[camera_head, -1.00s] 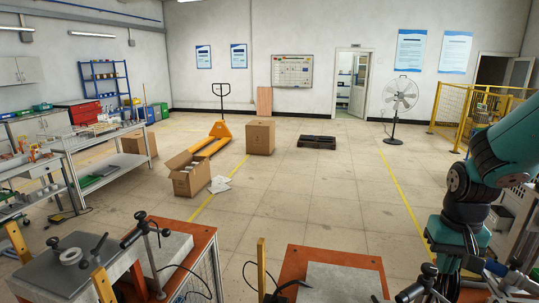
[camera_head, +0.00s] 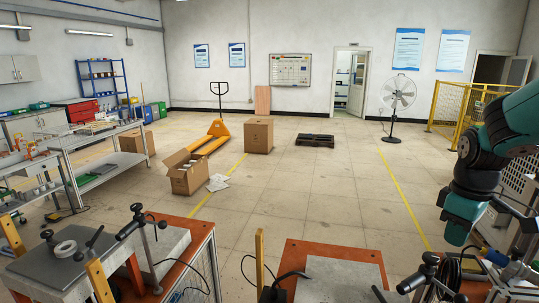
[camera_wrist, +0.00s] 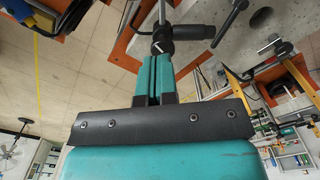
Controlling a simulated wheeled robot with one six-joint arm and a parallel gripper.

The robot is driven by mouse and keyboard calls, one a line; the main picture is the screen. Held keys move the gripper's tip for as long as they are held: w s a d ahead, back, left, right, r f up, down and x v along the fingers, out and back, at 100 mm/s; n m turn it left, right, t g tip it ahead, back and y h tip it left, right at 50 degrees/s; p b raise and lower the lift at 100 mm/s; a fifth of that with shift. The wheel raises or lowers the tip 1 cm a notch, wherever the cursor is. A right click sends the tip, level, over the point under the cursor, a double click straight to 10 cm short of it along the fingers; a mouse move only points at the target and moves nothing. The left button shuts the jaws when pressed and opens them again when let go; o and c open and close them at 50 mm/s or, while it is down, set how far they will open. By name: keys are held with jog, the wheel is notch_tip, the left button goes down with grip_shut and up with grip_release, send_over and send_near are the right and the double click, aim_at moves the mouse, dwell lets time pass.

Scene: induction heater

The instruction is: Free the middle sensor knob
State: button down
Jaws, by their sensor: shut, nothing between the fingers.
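A black knob-and-handle clamp on a metal post (camera_wrist: 172,38) stands just past my gripper tips in the wrist view. My gripper (camera_wrist: 153,60) is shut and empty, its teal fingers together close to this clamp. Whether they touch it I cannot tell. In the head view, similar black clamp heads stand on posts at the left table (camera_head: 138,212) and at the lower right (camera_head: 428,271). I cannot tell for sure which one is the middle sensor knob. My gripper cannot be made out in the head view.
An orange-edged table with a grey slab (camera_head: 340,275) stands front centre, with a yellow upright (camera_head: 260,251) and black cable beside it. A grey plate (camera_head: 62,265) carries a white ring (camera_head: 65,248) at left. Open floor lies beyond, with boxes (camera_head: 187,174).

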jog(key=shift+s+d+f+n+b, duration=0.1)
jog(key=shift+f+n+b, duration=0.5)
jog(key=shift+f+b, duration=1.05)
jog(key=shift+s+d+f+n+b, duration=0.1)
jog(key=shift+f+n+b, duration=0.5)
jog(key=shift+f+b, duration=1)
jog(key=shift+a+f, duration=0.1)
jog(key=shift+f, duration=0.2)
jog(key=shift+w+d+r+p, duration=0.1)
jog(key=shift+w+d+p, duration=0.1)
jog(key=shift+p, duration=1)
jog(key=shift+s+d, duration=0.25)
notch_tip(320, 180, up, 6)
jog(key=p, duration=0.5)
jog(key=shift+w+d+p, duration=0.15)
jog(key=shift+w+p, duration=0.15)
jog(key=shift+p, duration=0.1)
